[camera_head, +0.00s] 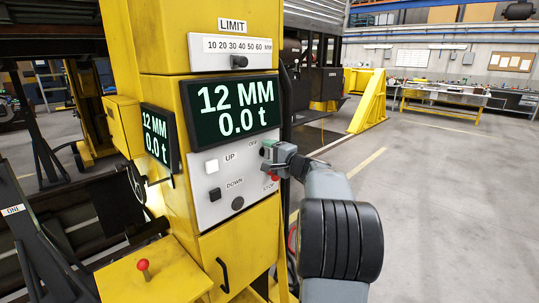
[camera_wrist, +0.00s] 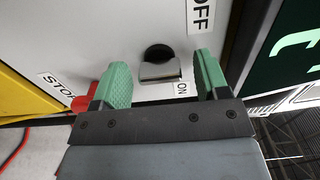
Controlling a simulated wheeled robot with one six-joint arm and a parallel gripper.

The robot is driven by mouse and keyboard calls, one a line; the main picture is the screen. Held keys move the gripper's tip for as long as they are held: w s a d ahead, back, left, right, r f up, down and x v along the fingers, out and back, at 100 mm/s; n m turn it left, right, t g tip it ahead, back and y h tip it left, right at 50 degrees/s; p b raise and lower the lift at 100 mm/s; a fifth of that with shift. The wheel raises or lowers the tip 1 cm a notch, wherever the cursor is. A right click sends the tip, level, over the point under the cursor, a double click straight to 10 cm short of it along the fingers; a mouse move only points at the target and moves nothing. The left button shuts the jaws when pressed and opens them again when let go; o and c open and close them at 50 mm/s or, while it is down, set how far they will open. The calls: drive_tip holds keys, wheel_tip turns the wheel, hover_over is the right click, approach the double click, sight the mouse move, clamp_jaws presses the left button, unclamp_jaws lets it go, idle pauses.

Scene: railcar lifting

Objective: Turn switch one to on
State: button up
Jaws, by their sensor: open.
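The switch (camera_wrist: 158,62), a dark round base with a grey metal tab, is on the white panel in the wrist view. An OFF label (camera_wrist: 201,14) is above right of it and an ON label (camera_wrist: 182,89) below right. My gripper (camera_wrist: 160,82) is open, its green fingers either side of the switch, with a gap visible on both sides. I cannot tell the switch's exact position. In the head view my gripper (camera_head: 266,153) is at the panel's right edge and mostly hides the switch. A ONE label (camera_head: 13,210) is on a frame at far left.
A red stop button (camera_wrist: 84,103) is beside and partly behind my left finger. The panel (camera_head: 207,190) also has UP (camera_head: 212,166) and DOWN (camera_head: 214,194) buttons below a display (camera_head: 233,110) reading 12 MM, 0.0 t. A red-knobbed lever (camera_head: 143,266) is lower left. Floor at right is clear.

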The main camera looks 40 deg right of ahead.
drive_tip(key=shift+c, duration=0.3)
drive_tip(key=c, duration=0.9)
drive_tip(key=shift+o, duration=0.2)
drive_tip(key=m, duration=0.5)
drive_tip(key=shift+m+b, duration=0.3)
drive_tip(key=shift+m, duration=0.1)
drive_tip(key=m+p, duration=0.1)
drive_tip(key=m, duration=0.4)
drive_tip(key=shift+m+p, duration=0.3)
drive_tip(key=shift+m, duration=0.4)
drive_tip(key=o, duration=0.9)
